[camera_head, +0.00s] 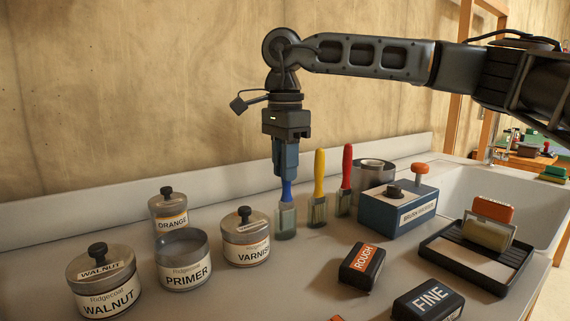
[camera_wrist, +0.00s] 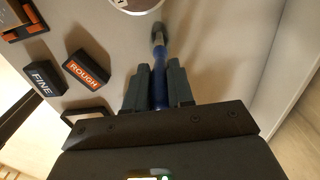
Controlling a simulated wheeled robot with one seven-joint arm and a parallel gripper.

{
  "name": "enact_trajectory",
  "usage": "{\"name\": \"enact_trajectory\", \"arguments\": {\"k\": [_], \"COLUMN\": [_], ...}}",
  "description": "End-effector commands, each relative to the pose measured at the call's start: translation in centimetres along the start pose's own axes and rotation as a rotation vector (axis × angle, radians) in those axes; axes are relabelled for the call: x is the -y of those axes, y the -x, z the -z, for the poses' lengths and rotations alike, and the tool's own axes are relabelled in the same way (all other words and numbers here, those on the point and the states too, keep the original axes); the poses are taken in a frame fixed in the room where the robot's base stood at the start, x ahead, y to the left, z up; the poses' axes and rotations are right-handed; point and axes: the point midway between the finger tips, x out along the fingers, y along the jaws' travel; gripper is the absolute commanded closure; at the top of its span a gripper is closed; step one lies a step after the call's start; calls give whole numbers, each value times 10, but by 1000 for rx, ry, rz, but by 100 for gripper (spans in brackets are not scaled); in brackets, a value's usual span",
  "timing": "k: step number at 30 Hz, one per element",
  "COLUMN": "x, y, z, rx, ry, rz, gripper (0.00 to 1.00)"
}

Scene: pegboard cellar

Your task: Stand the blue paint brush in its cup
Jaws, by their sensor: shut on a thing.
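The blue paint brush (camera_head: 287,190) is upright, handle up, below my gripper (camera_head: 286,172). My gripper is shut on its blue handle, which also shows between the fingers in the wrist view (camera_wrist: 159,90). Around the brush's lower end is a pale, greenish, see-through shape (camera_head: 285,222) that looks like a small clear cup at counter level. I cannot tell whether the brush tip touches its bottom. A yellow brush (camera_head: 319,175) and a red brush (camera_head: 346,168) stand upright just to the right, their lower ends in similar shapes.
Tins labelled VARNISH (camera_head: 246,252), PRIMER (camera_head: 183,273), ORANGE (camera_head: 168,207) and WALNUT (camera_head: 102,291) stand to the left. A blue box (camera_head: 396,215), a ROUGH block (camera_head: 362,266), a FINE block (camera_head: 428,301) and a black tray (camera_head: 450,262) are at right.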

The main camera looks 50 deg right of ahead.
Motion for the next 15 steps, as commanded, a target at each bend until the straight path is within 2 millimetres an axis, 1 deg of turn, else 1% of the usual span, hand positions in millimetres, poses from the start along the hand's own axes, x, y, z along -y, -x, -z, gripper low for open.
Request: {"name": "enact_trajectory", "arguments": {"k": [4, 5, 13, 15], "x": [0, 0, 0, 0], "y": [0, 0, 0, 0], "z": [0, 0, 0, 0], "rx": [0, 0, 0, 0], "ry": [0, 0, 0, 0], "rz": [0, 0, 0, 0], "gripper": [100, 75, 49, 48]}}
